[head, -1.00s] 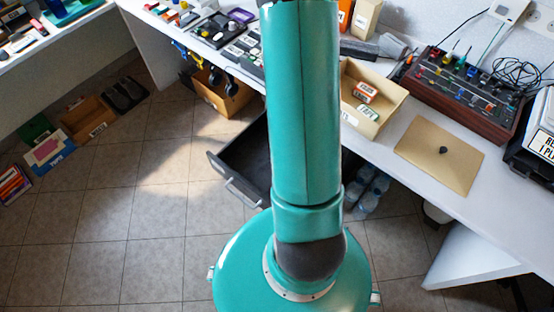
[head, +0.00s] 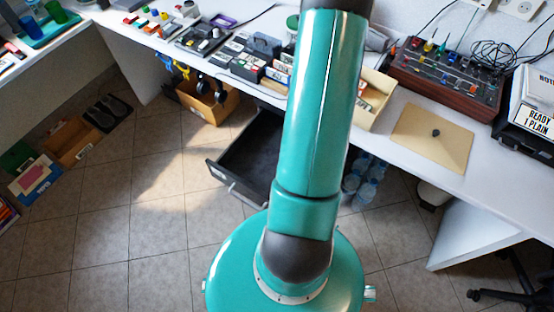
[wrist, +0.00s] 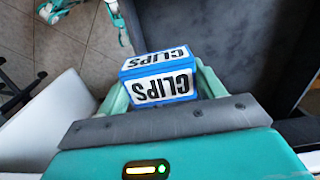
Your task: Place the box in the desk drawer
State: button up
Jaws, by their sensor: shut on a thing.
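A blue and white box (wrist: 160,82) marked "CLIPS" is in the wrist view. My gripper (wrist: 160,90) is shut on it, with a green finger at each side. The box is seen above or in front of the dark inside of the open drawer (wrist: 240,35), and I cannot tell how high it is. In the head view the open dark drawer (head: 226,168) sticks out from under the desk, left of my arm. The part of it that shows looks empty. My gripper is hidden in the head view.
The white desk (head: 395,130) carries an open tan box (head: 376,112), a dark red panel with knobs (head: 445,82) and a tan board (head: 433,138). Water bottles (head: 362,185) stand under the desk. A cardboard box (head: 208,105) is on the floor.

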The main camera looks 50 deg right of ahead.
jog(key=shift+a, duration=0.35)
jog(key=shift+w+d+f, duration=0.25)
jog(key=w+d+f, duration=0.1)
jog(key=w+f, duration=0.2)
jog(key=w+d+f, duration=0.2)
jog(key=w+f, duration=0.1)
jog(key=w, duration=0.1)
jog(key=w+d+f, duration=0.2)
jog(key=w+f, duration=0.1)
jog(key=w, duration=0.1)
jog(key=shift+d, duration=0.25)
jog(key=shift+w+d+f, duration=0.1)
jog(key=shift+w+f, duration=0.25)
jog(key=shift+f, duration=1.45)
jog(key=shift+f, duration=0.1)
jog(key=o, duration=1)
